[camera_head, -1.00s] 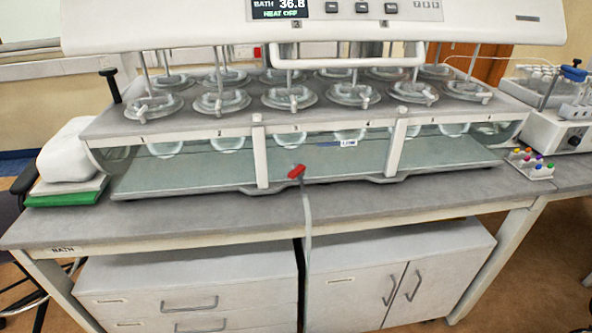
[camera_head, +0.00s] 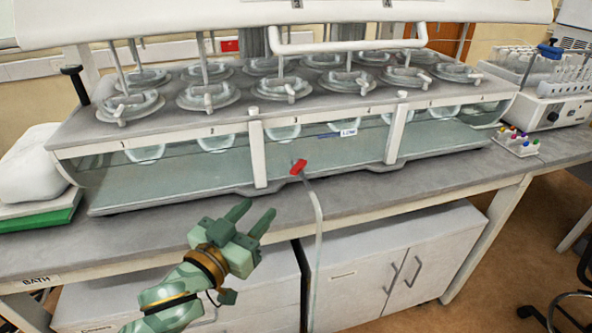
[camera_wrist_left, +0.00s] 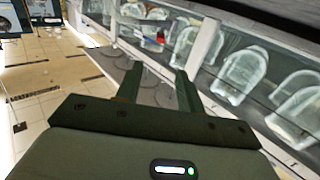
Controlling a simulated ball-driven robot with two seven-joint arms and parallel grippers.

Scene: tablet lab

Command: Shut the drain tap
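The drain tap has a red handle (camera_head: 298,167) at the lower front edge of the water bath (camera_head: 330,184), near the middle. A pale drain hose (camera_head: 319,225) runs from it down past the bench's front edge. My left gripper (camera_head: 256,213) is in front of the bench, below and to the left of the red handle, clear of it. Its two fingers are apart with nothing between them. In the left wrist view the open fingers (camera_wrist_left: 158,84) point toward the bath's glass front, and a small red spot (camera_wrist_left: 160,37) shows beyond them. My right gripper is not in view.
A white vessel-topped bath fills the bench (camera_head: 420,187). A green-based white item (camera_head: 40,218) stands at its left end, and a rack with coloured caps (camera_head: 517,141) stands at its right. White cabinets (camera_head: 400,262) are below. The bench strip before the bath is bare.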

